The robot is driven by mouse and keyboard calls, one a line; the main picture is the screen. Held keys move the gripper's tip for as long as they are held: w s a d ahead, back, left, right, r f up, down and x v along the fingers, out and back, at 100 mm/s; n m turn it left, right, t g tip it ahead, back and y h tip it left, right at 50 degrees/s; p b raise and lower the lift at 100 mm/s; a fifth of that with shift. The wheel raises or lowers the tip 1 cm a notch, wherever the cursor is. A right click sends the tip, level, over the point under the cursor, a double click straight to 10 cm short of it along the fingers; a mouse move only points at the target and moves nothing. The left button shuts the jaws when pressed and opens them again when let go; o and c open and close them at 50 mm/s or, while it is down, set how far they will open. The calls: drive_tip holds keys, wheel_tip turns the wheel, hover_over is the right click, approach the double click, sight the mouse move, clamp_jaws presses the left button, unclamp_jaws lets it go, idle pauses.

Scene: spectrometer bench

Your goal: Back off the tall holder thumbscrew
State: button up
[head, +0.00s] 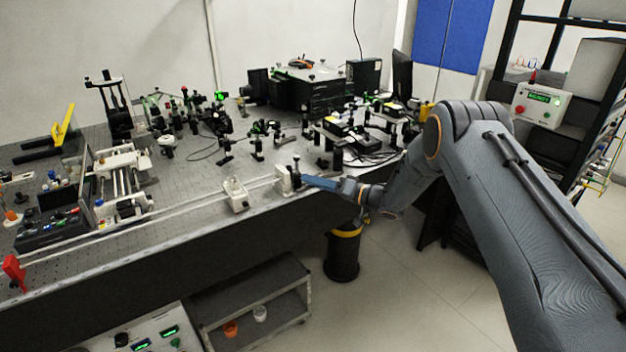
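A small dark upright post (297,165), perhaps the tall holder, stands near the bench's front edge, beside a white block (283,181). My gripper (306,181) reaches in from the right, with a blue part along its end pointing left. Its tip is at the lower part of the dark post; I cannot tell whether it touches it. The fingers are too small to tell open from shut. I cannot make out the thumbscrew, which is too small or hidden by the gripper.
The perforated bench (210,190) carries many optical mounts behind the post. A second white block (235,195) stands to the left, by a long pale rail. A black bin with a yellow band (342,254) stands on the floor below my wrist. A low shelf (250,300) is at the front.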

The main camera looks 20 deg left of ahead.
drive_tip(key=shift+a, duration=0.2)
drive_tip(key=shift+c, duration=0.3)
clamp_jaws()
